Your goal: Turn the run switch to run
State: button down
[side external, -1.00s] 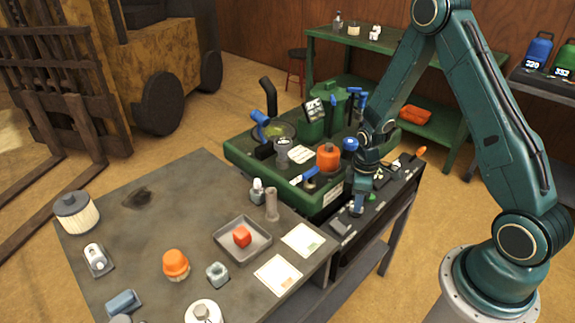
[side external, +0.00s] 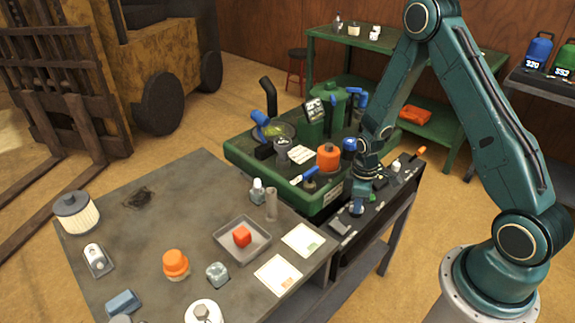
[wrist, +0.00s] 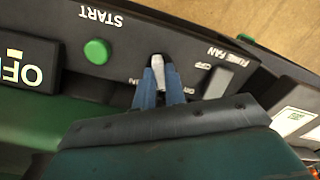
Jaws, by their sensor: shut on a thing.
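The run switch (wrist: 157,65) is a short pale grey lever on the dark control panel, seen in the wrist view between the START button and the fume fan switch. My gripper (wrist: 159,80) has its two blue fingers closed on the lever, one on each side. A small white label beside the left finger is partly hidden, so I cannot read it in full. In the side external view my gripper (side external: 357,208) is low over the near part of the panel (side external: 372,212), and its fingers hide the switch.
In the wrist view the green START button (wrist: 97,51) is left of the fingers and the grey fume fan switch (wrist: 217,82) is close on the right. A large OFF plate (wrist: 25,66) is at far left. The green tray (side external: 250,165) with several parts borders the panel.

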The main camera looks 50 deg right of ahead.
jog(key=shift+m, duration=0.5)
jog(key=m, duration=1.1)
dwell(0.4)
jog(key=c, duration=1.5)
grip_release()
jog(key=shift+o, duration=0.2)
jog(key=shift+r, duration=0.1)
